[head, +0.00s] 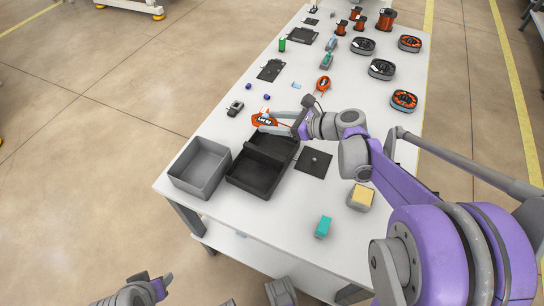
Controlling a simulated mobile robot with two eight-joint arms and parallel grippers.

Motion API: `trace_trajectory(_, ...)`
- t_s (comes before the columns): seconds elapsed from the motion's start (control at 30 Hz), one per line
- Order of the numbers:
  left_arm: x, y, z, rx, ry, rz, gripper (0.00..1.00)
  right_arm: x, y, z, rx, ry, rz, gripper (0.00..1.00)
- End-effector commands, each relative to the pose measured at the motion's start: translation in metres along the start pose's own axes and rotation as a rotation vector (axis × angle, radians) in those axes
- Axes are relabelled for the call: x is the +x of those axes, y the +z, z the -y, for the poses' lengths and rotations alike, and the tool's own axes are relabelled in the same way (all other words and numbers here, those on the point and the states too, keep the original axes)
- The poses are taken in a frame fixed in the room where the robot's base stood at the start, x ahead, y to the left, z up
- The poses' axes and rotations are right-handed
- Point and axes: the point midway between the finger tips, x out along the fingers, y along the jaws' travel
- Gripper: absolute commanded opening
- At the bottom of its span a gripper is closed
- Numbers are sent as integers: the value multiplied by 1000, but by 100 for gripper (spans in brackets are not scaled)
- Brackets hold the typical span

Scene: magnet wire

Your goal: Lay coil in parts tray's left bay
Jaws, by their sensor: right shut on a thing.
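An orange coil with a white marking (264,120) is at the tips of my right gripper (274,122), which is shut on it. The coil is above or just beyond the far edge of the black parts tray (238,183); its exact height is hard to tell. The tray has a raised divider across it, and its bays look empty where visible. My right wrist and forearm come in from the right and cover the table beside the tray's far right corner. My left gripper (158,284) is low at the bottom left, off the table; its jaw opening is unclear.
An empty grey bin (181,180) stands close left of the tray. A dark square plate (314,163) lies to its right. A teal block (323,227) and a yellow-topped block (361,197) are nearer. Spools (386,20) and orange-black devices (404,100) stand farther back.

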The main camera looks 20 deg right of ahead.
Motion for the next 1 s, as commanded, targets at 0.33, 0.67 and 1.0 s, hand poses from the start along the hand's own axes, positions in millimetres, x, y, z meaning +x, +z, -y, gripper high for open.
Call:
trace_trajectory(0.33,31,12,0,0,0,12,50,0,-19,1,-20,54,0,0)
trace_trajectory(0.67,46,17,0,0,0,17,50,16,-60,1,-21,53,1,0)
trace_trajectory(1.0,60,21,0,0,0,22,50,31,-94,1,-21,52,0,0)
